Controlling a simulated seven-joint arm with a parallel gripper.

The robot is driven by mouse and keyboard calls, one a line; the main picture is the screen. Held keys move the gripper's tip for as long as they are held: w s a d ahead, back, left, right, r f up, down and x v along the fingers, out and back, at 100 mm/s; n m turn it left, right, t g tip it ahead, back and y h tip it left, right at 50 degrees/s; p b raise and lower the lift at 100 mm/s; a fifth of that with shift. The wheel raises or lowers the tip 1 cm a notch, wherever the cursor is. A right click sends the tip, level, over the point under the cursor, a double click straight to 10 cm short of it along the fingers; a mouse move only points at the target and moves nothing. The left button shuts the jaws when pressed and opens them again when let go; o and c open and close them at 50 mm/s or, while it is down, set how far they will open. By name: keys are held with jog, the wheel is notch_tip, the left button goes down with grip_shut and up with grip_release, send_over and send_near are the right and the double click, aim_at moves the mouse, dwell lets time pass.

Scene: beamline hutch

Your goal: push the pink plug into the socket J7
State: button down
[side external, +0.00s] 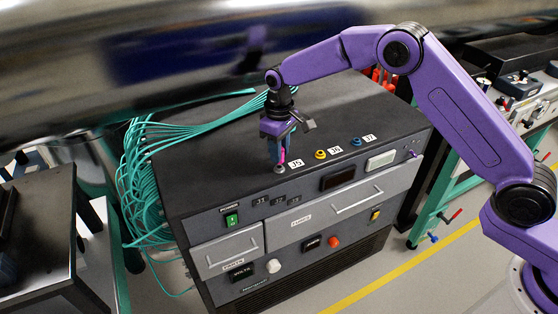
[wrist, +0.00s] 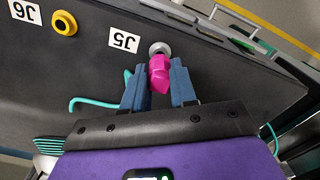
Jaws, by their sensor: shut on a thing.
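The pink plug (wrist: 159,75) is between the blue fingers of my gripper (wrist: 159,88), which is shut on it. In the side view the plug (side external: 283,155) is low over the box top, right at the grey socket (side external: 280,169) beside the J5 label; my gripper (side external: 278,156) points down there. In the wrist view the plug's far end overlaps the grey socket (wrist: 159,47); I cannot tell whether it is seated in it or just above it. The blue socket J7 (side external: 356,142) is farther right, beside its label, and looks empty. J7 is not in the wrist view.
The yellow socket J6 (side external: 320,154) lies between J5 and J7. Teal cables (side external: 150,165) spread over the box's back and left side. The dark box top (side external: 220,165) is otherwise mostly clear. A large shiny pipe (side external: 180,60) runs behind.

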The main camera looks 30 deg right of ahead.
jog(key=shift+r, duration=0.1)
jog(key=shift+r, duration=2.9)
jog(key=shift+d, duration=0.1)
jog(key=d+m, duration=0.6)
jog(key=d, duration=2)
jog(key=shift+a+f, duration=0.1)
jog(key=shift+f, duration=3.25)
jog(key=shift+f, duration=0.55)
jog(key=c, duration=0.8)
grip_release()
